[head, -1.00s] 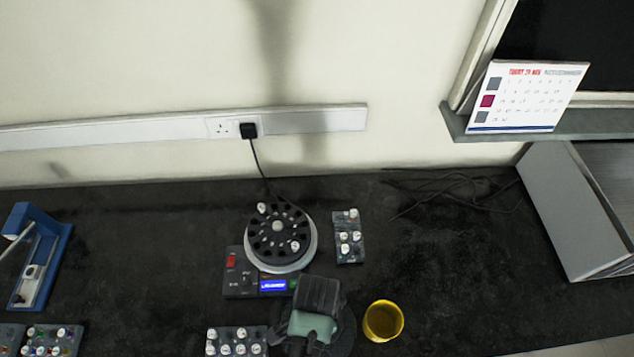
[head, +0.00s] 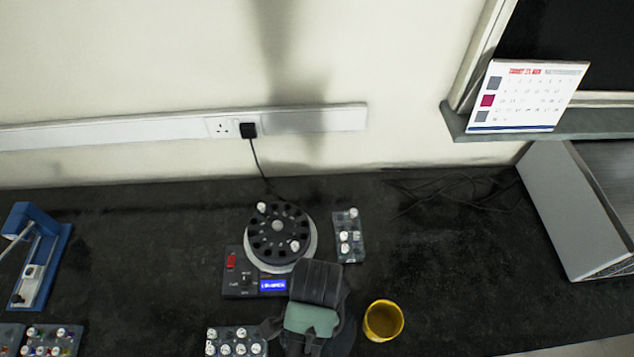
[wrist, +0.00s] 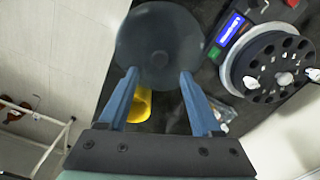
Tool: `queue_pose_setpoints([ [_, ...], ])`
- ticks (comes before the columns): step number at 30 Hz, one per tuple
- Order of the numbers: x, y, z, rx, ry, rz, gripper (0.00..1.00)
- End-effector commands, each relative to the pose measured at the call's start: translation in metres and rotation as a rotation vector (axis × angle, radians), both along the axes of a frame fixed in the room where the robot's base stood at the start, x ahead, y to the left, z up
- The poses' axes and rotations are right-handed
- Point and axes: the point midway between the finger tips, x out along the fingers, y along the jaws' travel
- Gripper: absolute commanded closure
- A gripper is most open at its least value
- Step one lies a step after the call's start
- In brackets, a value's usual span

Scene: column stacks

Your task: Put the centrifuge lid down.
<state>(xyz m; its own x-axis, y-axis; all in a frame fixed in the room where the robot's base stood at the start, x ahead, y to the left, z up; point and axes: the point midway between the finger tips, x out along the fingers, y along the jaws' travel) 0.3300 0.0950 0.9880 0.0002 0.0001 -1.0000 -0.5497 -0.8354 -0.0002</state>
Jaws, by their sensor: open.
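The centrifuge lid (wrist: 160,25) is a dark round disc with a small central knob, ahead of my fingertips in the wrist view. In the head view its dark edge (head: 346,335) shows beside my wrist, low on the bench; the rest is hidden. My gripper (wrist: 159,75) is open, its two blue fingers apart with nothing between them, just short of the knob. The centrifuge (head: 280,240) stands uncovered behind my gripper, its black rotor holding a few white-capped tubes. It also shows at the right of the wrist view (wrist: 232,75).
A yellow cup (head: 383,321) stands just right of the lid. Tube racks stand right of the centrifuge (head: 349,237), at the front (head: 236,342) and at the front left (head: 50,341). A blue device (head: 40,255) is at far left. The bench right of the cup is clear.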

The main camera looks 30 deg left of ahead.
Motion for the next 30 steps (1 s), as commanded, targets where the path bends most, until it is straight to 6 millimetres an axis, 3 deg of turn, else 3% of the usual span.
queue_pose_setpoints([
  [3,0.002,0.0,0.025,0.001,-0.006,0.0,0.34],
  [9,0.001,0.0,0.05,0.001,-0.003,0.0,0.34],
  [20,0.004,0.001,0.058,0.004,-0.011,0.002,0.34],
  [23,0.028,0.004,0.072,0.031,-0.103,0.022,0.34],
  [26,0.083,0.008,0.112,0.078,-0.32,0.072,0.34],
  [29,0.149,0.007,0.183,0.101,-0.631,0.141,0.34],
  [30,0.171,0.003,0.218,0.095,-0.763,0.17,0.34],
])
